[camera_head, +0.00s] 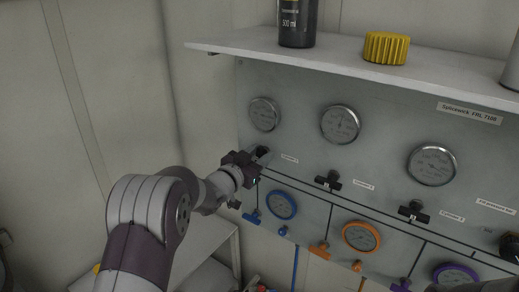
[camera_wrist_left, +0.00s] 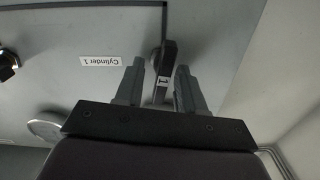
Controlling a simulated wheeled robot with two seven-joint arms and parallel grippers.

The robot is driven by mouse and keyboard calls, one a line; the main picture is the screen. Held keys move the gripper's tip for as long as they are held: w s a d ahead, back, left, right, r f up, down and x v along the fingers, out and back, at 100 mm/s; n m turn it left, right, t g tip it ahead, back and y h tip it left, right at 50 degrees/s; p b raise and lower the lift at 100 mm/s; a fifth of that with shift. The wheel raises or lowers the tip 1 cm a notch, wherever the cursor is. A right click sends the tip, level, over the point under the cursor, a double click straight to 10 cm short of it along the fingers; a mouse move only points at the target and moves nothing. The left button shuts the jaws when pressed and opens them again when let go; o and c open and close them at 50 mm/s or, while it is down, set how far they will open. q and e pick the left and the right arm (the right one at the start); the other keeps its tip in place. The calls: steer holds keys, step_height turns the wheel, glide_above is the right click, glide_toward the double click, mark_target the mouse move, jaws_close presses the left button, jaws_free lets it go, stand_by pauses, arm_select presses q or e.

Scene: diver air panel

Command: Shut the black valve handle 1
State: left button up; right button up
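The black valve handle 1 (camera_wrist_left: 166,66) shows in the left wrist view, with a white "1" label on it. It lies between the two fingers of my left gripper (camera_wrist_left: 158,82). The fingers stand apart, with a visible gap between the handle and the left-hand finger. The right-hand finger is very close to the handle; I cannot tell if it touches. In the head view my left gripper (camera_head: 256,165) is at the panel's left end, and it partly covers the handle (camera_head: 262,153). My right gripper is not in view.
The panel (camera_head: 300,110) carries gauges and two more black valves (camera_head: 328,181) (camera_head: 413,212) to the right. A shelf (camera_head: 340,62) with a bottle (camera_head: 297,22) and yellow cap (camera_head: 386,48) juts out above.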

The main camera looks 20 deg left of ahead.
arm_select(q)
steer(key=shift+d+r, duration=0.1)
steer(key=shift+d, duration=0.05)
steer(key=shift+a, duration=0.2)
steer(key=shift+w+a+f, duration=0.1)
steer(key=shift+w+f, duration=0.1)
steer(key=shift+c, duration=1.3)
jaws_close()
